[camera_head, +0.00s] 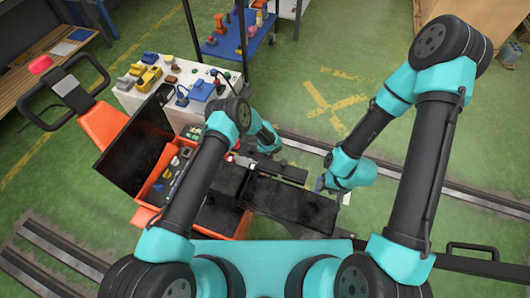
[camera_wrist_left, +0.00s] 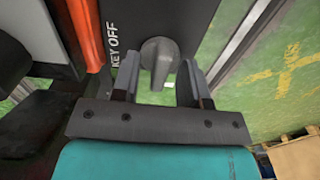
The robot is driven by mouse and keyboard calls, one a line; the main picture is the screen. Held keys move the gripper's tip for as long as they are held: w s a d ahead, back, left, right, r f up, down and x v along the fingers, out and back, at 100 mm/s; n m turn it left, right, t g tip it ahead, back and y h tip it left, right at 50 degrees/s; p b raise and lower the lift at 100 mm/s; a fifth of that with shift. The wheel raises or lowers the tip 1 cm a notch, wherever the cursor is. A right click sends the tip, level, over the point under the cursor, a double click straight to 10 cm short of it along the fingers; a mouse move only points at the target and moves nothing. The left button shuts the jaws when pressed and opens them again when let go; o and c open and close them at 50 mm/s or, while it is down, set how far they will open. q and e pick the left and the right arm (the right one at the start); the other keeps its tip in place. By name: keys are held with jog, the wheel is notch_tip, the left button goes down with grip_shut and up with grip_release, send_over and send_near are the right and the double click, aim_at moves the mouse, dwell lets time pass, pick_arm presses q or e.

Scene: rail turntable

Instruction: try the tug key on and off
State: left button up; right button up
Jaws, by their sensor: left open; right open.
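The grey key (camera_wrist_left: 158,54) sits on a dark panel (camera_wrist_left: 165,14) in the left wrist view. White lettering reading "KEY OFF" runs beside it on the left. My left gripper (camera_wrist_left: 162,72) is open, with one finger on each side of the key's knob; a gap shows on both sides. In the head view the left gripper is mostly hidden behind its own wrist, and I cannot make out the key there. My right gripper (camera_head: 322,184) hangs near the dark deck (camera_head: 290,203); its fingers are small and partly hidden by the wrist.
A white table (camera_head: 140,100) with blue and yellow parts stands behind.

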pick_arm(q)
grip_shut()
jog(key=shift+n, duration=0.5)
jog(key=n, duration=0.3)
jog(key=shift+n, duration=0.3)
jog(key=n, duration=1.3)
jog(key=shift+n, duration=0.3)
dwell(0.3)
